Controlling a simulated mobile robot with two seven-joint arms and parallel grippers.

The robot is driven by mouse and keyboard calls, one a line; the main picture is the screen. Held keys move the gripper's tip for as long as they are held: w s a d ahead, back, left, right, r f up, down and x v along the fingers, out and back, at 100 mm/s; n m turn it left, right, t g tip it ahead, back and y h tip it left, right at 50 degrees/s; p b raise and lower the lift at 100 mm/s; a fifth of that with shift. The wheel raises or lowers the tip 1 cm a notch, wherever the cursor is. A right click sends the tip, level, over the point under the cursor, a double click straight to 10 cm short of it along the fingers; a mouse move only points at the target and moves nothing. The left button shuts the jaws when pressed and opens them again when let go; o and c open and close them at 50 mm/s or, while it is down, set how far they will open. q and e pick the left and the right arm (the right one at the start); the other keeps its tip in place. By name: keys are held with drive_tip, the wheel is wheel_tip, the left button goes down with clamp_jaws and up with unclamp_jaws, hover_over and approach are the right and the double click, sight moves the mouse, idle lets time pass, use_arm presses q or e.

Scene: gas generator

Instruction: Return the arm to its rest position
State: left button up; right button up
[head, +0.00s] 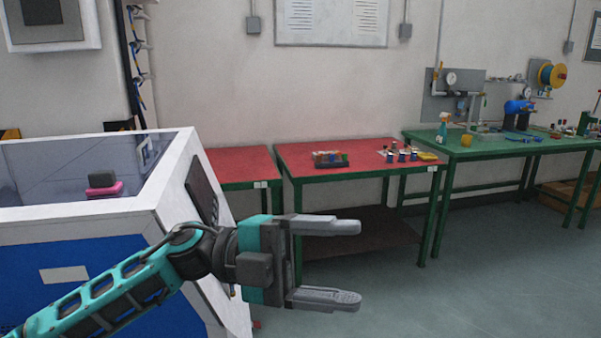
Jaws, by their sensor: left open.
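My left arm comes in from the lower left. Its gripper (345,262) is open and empty, with its two grey fingers spread apart and pointing right. It is in front of the right side of the blue and white machine, with the red-topped tables behind it. My right gripper does not show.
A red-topped table (300,155) holds a rack of coloured items (330,159). A green table (480,150) stands at the right. The floor (470,285) at lower right is clear.

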use_arm(q)
drive_tip(key=w+a+f+n+t+y, duration=0.3)
drive_tip(key=a+f+n+t+y, duration=0.15)
drive_tip(key=f+n+t, duration=0.7)
drive_tip(key=w+a+f+n+t+y, duration=0.35)
drive_tip(key=a+f+n+t, duration=0.35)
drive_tip(key=n+t, duration=0.7)
drive_tip(key=s+a+f+n+g+y, duration=0.4)
drive_tip(key=s+f, duration=0.3)
drive_tip(key=f, duration=0.3)
drive_tip(key=s+a+f+n+g+y, duration=0.4)
drive_tip(key=s+f, duration=0.4)
drive_tip(key=f, duration=0.3)
drive_tip(key=shift+a+f+g+y, duration=0.3)
drive_tip(key=shift+a+g, duration=0.25)
drive_tip(key=shift+a, duration=0.35)
drive_tip(key=shift+w, duration=0.1)
